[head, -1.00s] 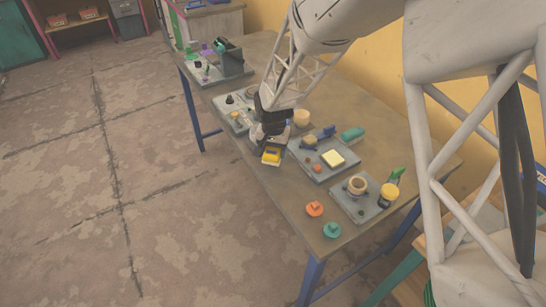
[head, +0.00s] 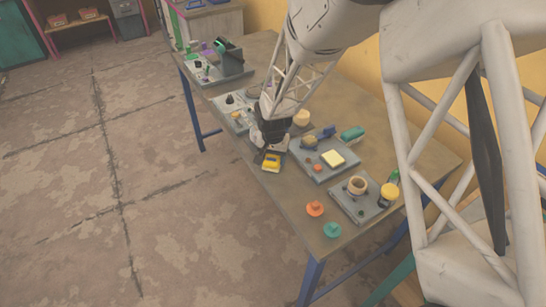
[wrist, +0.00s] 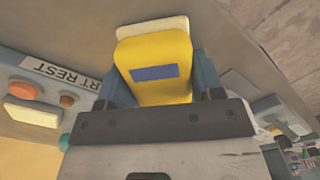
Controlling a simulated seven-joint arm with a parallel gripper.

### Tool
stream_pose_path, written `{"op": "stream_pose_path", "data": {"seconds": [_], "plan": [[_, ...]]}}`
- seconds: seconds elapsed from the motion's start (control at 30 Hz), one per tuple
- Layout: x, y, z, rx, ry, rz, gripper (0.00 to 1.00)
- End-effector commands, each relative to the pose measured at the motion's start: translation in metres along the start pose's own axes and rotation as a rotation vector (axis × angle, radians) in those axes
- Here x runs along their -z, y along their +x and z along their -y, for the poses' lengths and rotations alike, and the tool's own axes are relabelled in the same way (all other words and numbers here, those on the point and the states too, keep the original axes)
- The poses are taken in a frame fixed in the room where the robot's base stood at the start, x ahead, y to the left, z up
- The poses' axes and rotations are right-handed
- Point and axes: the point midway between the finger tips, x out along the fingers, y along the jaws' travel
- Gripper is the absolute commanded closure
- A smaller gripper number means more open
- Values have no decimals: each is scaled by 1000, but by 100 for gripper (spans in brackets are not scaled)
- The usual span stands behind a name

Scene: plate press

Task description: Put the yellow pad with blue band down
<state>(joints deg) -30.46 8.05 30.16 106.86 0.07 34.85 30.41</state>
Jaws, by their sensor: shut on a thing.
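The yellow pad with the blue band (head: 271,163) is in my gripper (head: 269,154), near the front-left edge of the table in the head view. In the wrist view the yellow pad (wrist: 155,58) fills the middle, with its blue band facing the camera and a pale layer along its far edge. My gripper (wrist: 160,92) is shut on it, with a finger at each side. I cannot tell whether the pad touches the table top.
A grey tray (head: 318,177) with a pale yellow block (head: 333,158) lies to the right. Another grey tray (head: 343,203) holds a ring and a yellow-topped piece. Orange (head: 315,208) and teal (head: 332,230) knobs sit near the front edge. The table (head: 285,191) is bare between them and my gripper.

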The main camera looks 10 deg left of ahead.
Motion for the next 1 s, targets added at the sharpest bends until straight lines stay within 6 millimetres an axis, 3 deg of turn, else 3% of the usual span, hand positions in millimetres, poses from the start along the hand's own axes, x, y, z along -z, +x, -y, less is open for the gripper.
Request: {"op": "stream_pose_path", "data": {"seconds": [0.27,0.3,0.47,1.0], "plan": [[0,2,0,0,0,0,58],[0,3,0,0,0,0,38],[0,3,0,0,0,0,14],[0,-9,0,1,0,-2,14]]}}
